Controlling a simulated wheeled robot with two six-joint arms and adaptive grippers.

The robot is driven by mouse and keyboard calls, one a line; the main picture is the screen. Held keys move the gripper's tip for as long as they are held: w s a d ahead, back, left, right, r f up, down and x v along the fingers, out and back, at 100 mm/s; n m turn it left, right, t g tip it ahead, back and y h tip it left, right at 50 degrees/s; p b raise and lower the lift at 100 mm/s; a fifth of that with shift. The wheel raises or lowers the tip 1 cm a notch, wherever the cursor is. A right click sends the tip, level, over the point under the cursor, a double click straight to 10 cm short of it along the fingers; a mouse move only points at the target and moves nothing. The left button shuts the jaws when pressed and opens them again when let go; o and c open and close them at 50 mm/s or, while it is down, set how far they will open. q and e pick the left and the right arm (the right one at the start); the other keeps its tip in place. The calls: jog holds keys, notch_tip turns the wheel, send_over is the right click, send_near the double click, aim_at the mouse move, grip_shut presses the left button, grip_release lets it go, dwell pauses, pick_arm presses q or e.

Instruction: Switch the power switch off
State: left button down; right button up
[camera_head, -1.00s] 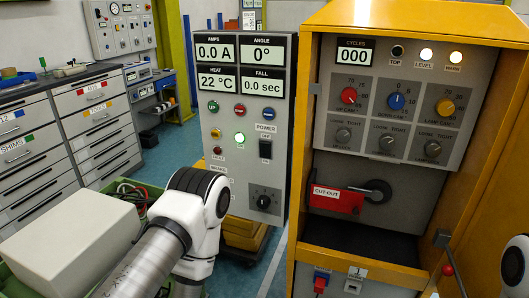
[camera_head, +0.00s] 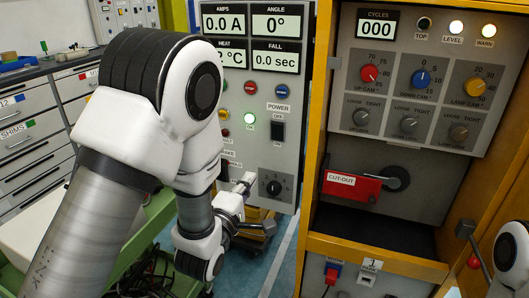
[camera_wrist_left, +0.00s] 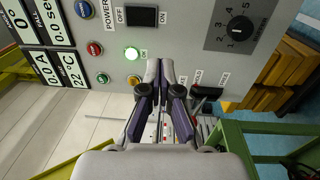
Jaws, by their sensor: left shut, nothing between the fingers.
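The power switch (camera_head: 277,131) is a black rocker on the grey control panel (camera_head: 240,150), with the POWER label above it. It also shows in the left wrist view (camera_wrist_left: 141,16), between the words OFF and ON. I cannot tell which way the rocker is tipped. A green lamp (camera_head: 249,119) beside it is lit. My left gripper (camera_head: 247,182) is in front of the panel's lower part, below and left of the switch, apart from it. In the left wrist view its fingers (camera_wrist_left: 160,64) are together, with nothing between them. My right gripper is not in view.
A dial (camera_head: 273,188) sits below the switch. Several round buttons, such as a blue one (camera_head: 281,90), are above. The yellow cabinet (camera_head: 316,130) with a red CUT-OUT part (camera_head: 350,187) stands right of the panel. My left arm covers the panel's left side.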

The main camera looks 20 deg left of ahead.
aim_at(274, 128)
pick_arm(q)
jog(key=r, duration=0.2)
jog(key=r+t, duration=0.1)
jog(key=r, duration=0.1)
jog(key=shift+d, duration=0.2)
jog(key=shift+w+f, duration=0.1)
jog(key=shift+w, duration=0.05)
jog(key=w+p, duration=0.1)
jog(key=w, duration=0.3)
jog(key=w+r+p, duration=0.1)
jog(key=w, duration=0.3)
jog(key=w+r+p, duration=0.1)
jog(key=w, duration=0.4)
jog(key=shift+d, duration=0.2)
jog(key=shift+w, duration=0.35)
